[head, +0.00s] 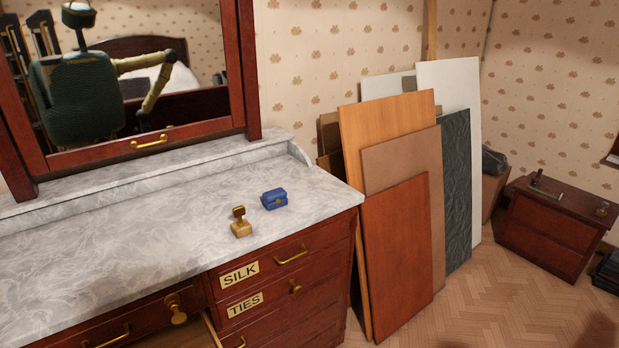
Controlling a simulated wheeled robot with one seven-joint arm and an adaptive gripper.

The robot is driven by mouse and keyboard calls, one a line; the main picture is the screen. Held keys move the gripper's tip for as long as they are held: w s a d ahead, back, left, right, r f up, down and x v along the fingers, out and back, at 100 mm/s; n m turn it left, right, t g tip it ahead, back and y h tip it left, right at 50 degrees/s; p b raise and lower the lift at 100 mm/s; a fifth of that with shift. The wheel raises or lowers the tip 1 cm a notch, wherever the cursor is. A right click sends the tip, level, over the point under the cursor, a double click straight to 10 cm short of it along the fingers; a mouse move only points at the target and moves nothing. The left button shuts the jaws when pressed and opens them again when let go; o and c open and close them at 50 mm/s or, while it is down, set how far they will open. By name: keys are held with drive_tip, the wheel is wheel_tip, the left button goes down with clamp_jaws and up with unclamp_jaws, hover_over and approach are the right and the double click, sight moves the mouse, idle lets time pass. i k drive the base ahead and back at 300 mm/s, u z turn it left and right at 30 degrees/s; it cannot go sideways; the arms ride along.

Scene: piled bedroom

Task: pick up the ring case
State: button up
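A small blue box with a lid and a small brass-coloured clasp, which looks like the ring case (274,199), sits shut on the grey marble top of the dresser (130,240), near its right end. My gripper is not directly in view. The mirror shows a reflection of my body and bent arm, but the arm's end is too small and dark there to tell its state.
The dresser's raised back ledge (240,157) and mirror frame (245,70) are behind. Boards (398,260) lean at the right. The marble to the left is clear.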

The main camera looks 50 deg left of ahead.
sight(277, 199)
drive_tip(key=i, duration=0.9)
drive_tip(key=u, duration=2.9)
